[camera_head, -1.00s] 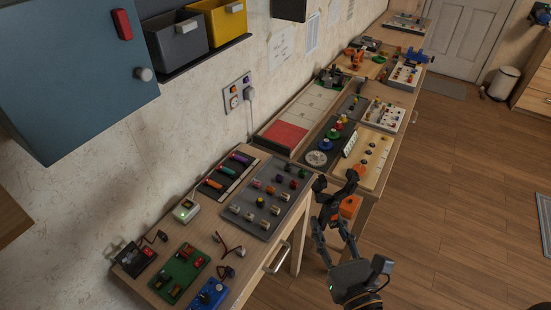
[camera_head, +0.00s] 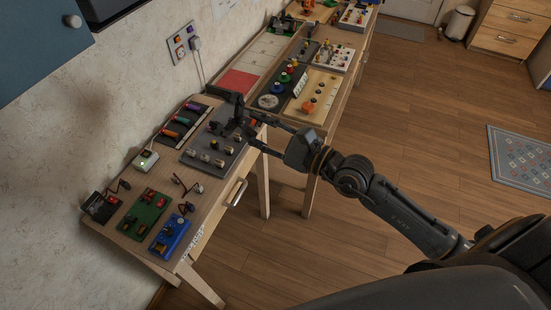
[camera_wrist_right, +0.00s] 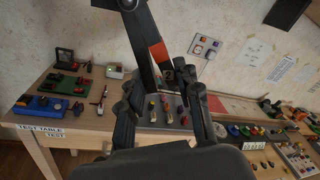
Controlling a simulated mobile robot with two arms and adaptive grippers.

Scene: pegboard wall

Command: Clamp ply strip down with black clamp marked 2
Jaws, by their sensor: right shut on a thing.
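My right gripper (camera_head: 243,124) is shut on the black clamp (camera_head: 226,94), which has an orange part. In the right wrist view the black clamp (camera_wrist_right: 141,38) rises from between the fingers of my right gripper (camera_wrist_right: 163,98), with an orange band and a label marked 2. In the head view the gripper and clamp overlap the grey peg board on the near table; I cannot tell how high above it they are. I cannot make out the ply strip for certain in either view. My left gripper is not in view.
The near table (camera_head: 212,222) holds a grey peg board (camera_head: 197,160), a green board (camera_head: 145,212), a blue box (camera_head: 171,237) and a small white device (camera_head: 145,161). A light wooden board (camera_head: 325,88) lies on the farther table. The wall stands close behind the tables.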

